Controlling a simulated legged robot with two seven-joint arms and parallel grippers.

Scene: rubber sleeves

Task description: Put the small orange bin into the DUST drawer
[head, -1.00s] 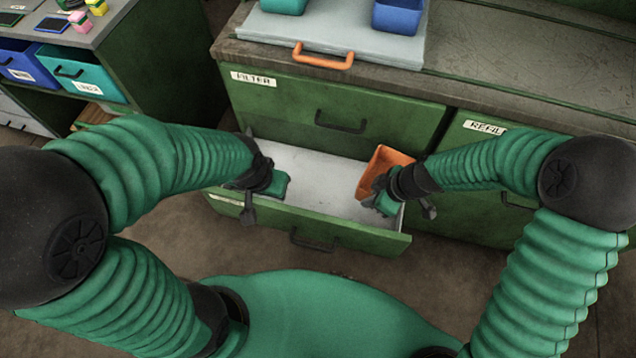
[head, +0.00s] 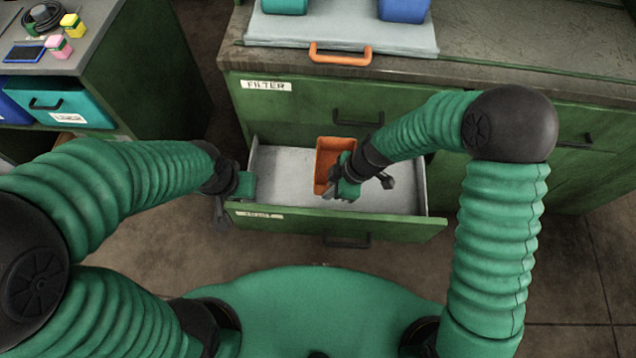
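The small orange bin (head: 326,160) is inside the outline of the open lower drawer (head: 285,165), near its middle. I cannot tell whether it touches the drawer floor. My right gripper (head: 343,191) is at the bin's near right wall and appears shut on it; the hand hides part of the bin. The drawer's front label (head: 260,215) is too small to read surely. My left gripper (head: 246,185) is at the drawer's left end, by its side wall. Whether its fingers are open or shut does not show.
A closed drawer marked FILTER (head: 290,105) is above the open one. On the worktop, a grey board with an orange handle (head: 340,53) carries a teal bin (head: 284,5) and a blue bin (head: 404,8). A side bench (head: 100,30) stands at the left. The drawer's right part is clear.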

